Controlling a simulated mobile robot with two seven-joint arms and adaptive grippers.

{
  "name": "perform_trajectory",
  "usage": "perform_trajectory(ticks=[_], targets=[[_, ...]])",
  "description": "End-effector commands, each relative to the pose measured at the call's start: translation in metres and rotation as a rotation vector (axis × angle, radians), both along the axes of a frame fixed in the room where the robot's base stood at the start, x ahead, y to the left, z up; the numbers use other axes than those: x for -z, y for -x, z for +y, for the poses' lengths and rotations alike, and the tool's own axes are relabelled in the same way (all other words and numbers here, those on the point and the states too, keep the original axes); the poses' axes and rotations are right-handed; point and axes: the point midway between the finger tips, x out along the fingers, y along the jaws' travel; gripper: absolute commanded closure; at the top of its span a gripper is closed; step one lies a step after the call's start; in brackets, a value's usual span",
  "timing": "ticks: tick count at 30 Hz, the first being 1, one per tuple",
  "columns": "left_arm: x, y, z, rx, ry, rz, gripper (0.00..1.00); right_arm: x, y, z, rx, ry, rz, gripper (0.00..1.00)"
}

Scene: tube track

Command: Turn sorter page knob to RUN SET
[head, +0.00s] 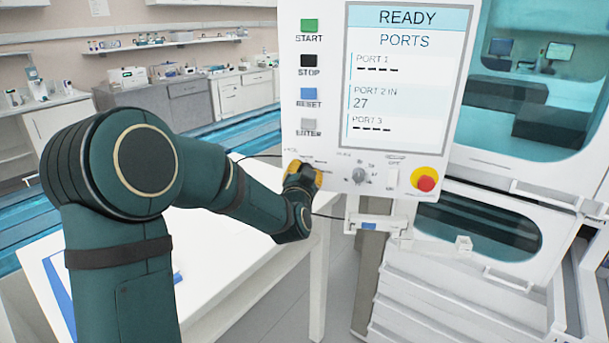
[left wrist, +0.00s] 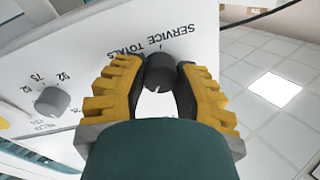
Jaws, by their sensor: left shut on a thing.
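The dark grey page knob (left wrist: 160,73) is on the white sorter panel (left wrist: 110,25), with the words SERVICE and TOTALS upside down beside it in the left wrist view. A pale pointer mark shows on the knob's lower part there; which setting it selects I cannot tell. My left gripper (left wrist: 159,85) is shut on this knob, its yellow-backed fingers on either side. In the head view the left gripper (head: 303,177) is at the panel's lower left and hides the knob. The screen (head: 405,75) reads READY, PORTS, with 27 at PORT 2 IN. My right gripper is not in view.
A second grey knob (head: 359,175) and a red stop button (head: 426,183) on yellow sit to the right on the panel. START, STOP, RESET and ENTER buttons (head: 308,94) are above the gripper. A white table (head: 250,270) stands below my left arm.

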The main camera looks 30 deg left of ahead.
Motion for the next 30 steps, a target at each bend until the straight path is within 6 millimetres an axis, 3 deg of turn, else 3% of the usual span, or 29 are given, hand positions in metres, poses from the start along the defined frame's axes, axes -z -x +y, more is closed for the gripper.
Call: perform_trajectory(ticks=[30], targets=[[-0.001,-0.001,-0.001,0.002,-0.862,0.318,1.00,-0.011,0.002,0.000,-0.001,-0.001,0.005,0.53]])
